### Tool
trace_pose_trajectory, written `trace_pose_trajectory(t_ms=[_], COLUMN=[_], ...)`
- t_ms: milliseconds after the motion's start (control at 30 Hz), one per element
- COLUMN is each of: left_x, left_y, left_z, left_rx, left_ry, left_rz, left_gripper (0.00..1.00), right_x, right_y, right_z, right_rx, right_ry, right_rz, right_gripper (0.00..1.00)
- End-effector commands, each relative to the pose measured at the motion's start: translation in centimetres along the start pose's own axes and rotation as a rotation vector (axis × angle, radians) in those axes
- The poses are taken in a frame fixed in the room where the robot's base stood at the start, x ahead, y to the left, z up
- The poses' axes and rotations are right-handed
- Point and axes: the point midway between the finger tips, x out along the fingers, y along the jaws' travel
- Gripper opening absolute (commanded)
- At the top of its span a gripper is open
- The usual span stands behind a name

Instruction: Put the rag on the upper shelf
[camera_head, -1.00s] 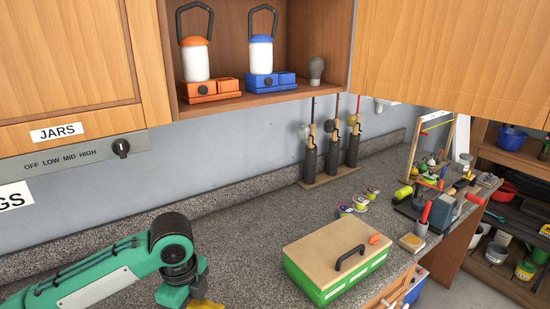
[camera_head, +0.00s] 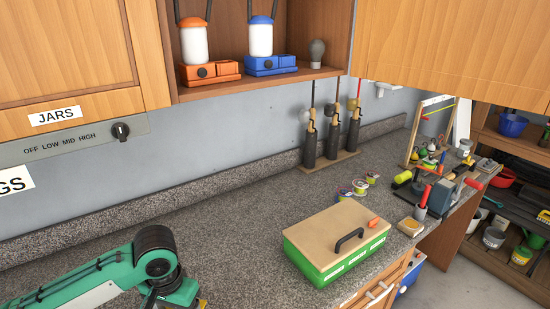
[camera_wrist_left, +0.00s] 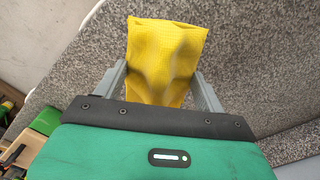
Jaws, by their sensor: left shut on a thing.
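The yellow rag (camera_wrist_left: 165,50) is between the two grey fingers of my left gripper (camera_wrist_left: 163,88) in the left wrist view. The gripper is shut on it, and the rag sticks out past the fingertips above the grey speckled counter. In the head view my left arm comes in at the lower left, and a small bit of yellow (camera_head: 203,303) shows at the bottom edge; the fingers are hidden there. My right gripper is not in view.
A green box with a tan lid (camera_head: 325,228) stands on the speckled counter (camera_head: 235,215). Tools (camera_head: 440,190) crowd the counter's right end. Closed cabinet doors (camera_head: 70,50) flank the shelf. The shelf's right end has some free room.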

Motion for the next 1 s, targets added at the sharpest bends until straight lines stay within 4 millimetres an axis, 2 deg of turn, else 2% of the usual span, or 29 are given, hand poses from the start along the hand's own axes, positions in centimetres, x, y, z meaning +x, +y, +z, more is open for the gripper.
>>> trace_pose_trajectory(t_ms=[100,300,1000], left_x=[0.39,0.60,0.66], left_y=[-0.22,-0.38,-0.32], left_z=[0.33,0.50,0.54], left_rx=[-0.125,-0.230,-0.241], left_ry=[-0.001,0.001,0.000], left_rz=[-0.001,-0.003,-0.001], left_gripper=[0.49,0.49,0.49], right_x=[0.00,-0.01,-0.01], right_y=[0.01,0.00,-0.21], right_z=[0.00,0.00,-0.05], right_rx=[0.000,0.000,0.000], right_ry=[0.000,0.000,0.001], right_rz=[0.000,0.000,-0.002], right_gripper=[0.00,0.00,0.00])
